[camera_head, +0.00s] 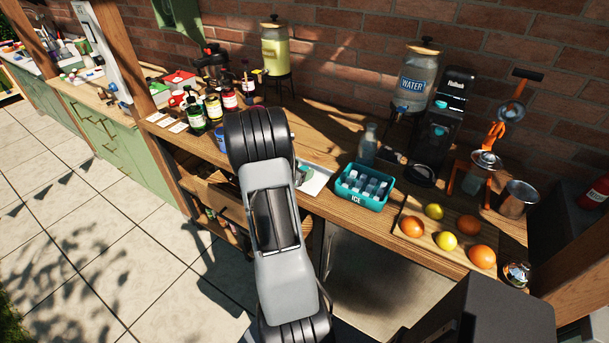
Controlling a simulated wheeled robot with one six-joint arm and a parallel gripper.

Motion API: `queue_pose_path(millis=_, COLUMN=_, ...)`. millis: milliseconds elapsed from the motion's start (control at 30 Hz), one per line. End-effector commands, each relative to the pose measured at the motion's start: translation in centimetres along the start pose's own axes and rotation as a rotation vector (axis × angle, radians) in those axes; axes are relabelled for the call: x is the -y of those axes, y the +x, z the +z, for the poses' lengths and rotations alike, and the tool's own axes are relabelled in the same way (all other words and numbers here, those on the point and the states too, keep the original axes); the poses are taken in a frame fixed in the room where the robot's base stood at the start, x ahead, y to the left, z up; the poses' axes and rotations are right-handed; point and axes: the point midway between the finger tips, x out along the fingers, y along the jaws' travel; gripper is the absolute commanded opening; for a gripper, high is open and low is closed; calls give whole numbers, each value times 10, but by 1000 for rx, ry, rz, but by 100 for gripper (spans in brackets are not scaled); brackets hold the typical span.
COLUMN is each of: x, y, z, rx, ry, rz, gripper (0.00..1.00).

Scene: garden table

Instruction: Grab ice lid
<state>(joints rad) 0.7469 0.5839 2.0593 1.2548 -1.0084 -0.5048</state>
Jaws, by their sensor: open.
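A teal box marked ICE (358,201) stands on the wooden counter right of my arm. Pale, block-like pieces show inside its rim; I cannot tell whether a clear lid covers them. I see no separate lid that I can make out for sure. My arm reaches up from the bottom centre over the counter's front edge, and its far joint is left of the box. My gripper does not show; the arm hides whatever is beneath and behind it. Nothing of mine touches the ice box.
A glass bottle (368,145) stands right behind the box. A board (413,262) with oranges and lemons lies to its right. A pale tray (317,180) lies between arm and box, partly hidden. A water dispenser (415,80) stands behind; bottles (195,117) crowd the left.

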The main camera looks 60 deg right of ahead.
Motion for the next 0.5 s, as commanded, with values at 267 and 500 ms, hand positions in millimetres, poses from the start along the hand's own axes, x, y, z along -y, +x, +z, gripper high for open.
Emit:
queue_pose_path(millis=267, x=0, y=0, z=0, rx=0, ry=0, rz=0, gripper=42)
queue_pose_path(millis=500, x=0, y=0, z=0, rx=0, ry=0, rz=0, gripper=19)
